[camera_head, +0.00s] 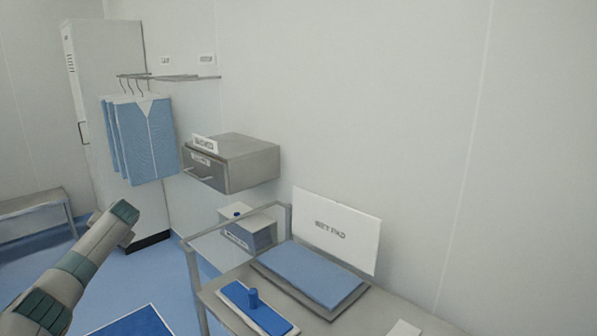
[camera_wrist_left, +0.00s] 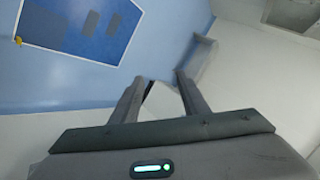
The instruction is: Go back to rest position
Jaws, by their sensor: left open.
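My left gripper (camera_wrist_left: 163,82) shows in the left wrist view with its two grey fingers apart and nothing between them. The fingers point at a pale surface and the blue floor beyond. In the head view my left arm comes in from the lower left, and its grey and dark green links stand in front of the blue floor. I cannot make out the fingers there. My right arm and right gripper are not in view.
A cart (camera_head: 213,296) holds a blue pad on a tray (camera_head: 309,273), a blue-handled tool (camera_head: 254,306) and a "WET PAD" sign (camera_head: 336,229). A grey drawer box (camera_head: 247,163), hanging blue garments (camera_head: 147,140), a tall cabinet (camera_head: 92,110) and a bench (camera_head: 35,208) stand behind.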

